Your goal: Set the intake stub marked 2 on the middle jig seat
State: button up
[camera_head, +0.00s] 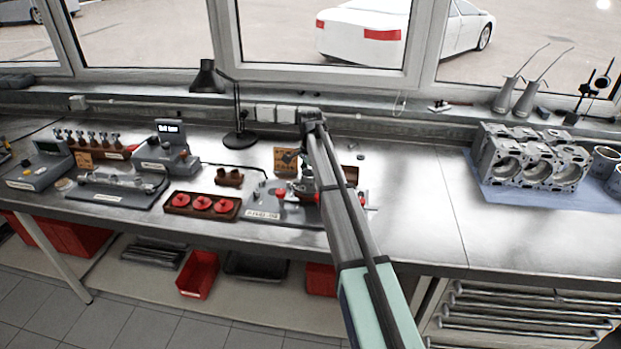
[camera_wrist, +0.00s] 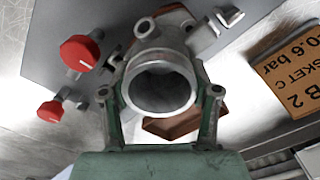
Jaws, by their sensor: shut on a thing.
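In the wrist view my gripper (camera_wrist: 160,98) is shut on a grey metal stub (camera_wrist: 160,92), a short tube with a round open mouth and a small side boss. No number shows on it. Behind it is a grey test plate (camera_wrist: 50,50) with red knobs (camera_wrist: 79,52); whether the stub touches it I cannot tell. In the head view my gripper (camera_head: 305,187) is over the right part of this plate (camera_head: 262,214), and my arm hides much of it. A long grey fixture (camera_head: 88,194) with metal parts lies at the left; I cannot make out its seats.
An orange card (camera_wrist: 290,75) reads "0.6 bar" and "B 2". A lamp (camera_head: 240,140) stands behind.

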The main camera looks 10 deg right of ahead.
jog(key=shift+f, duration=0.7)
dwell(1.6)
jog(key=o, duration=1.5)
jog(key=shift+r, duration=0.1)
jog(key=shift+r+p, duration=1.8)
jog(key=shift+r, duration=1.85)
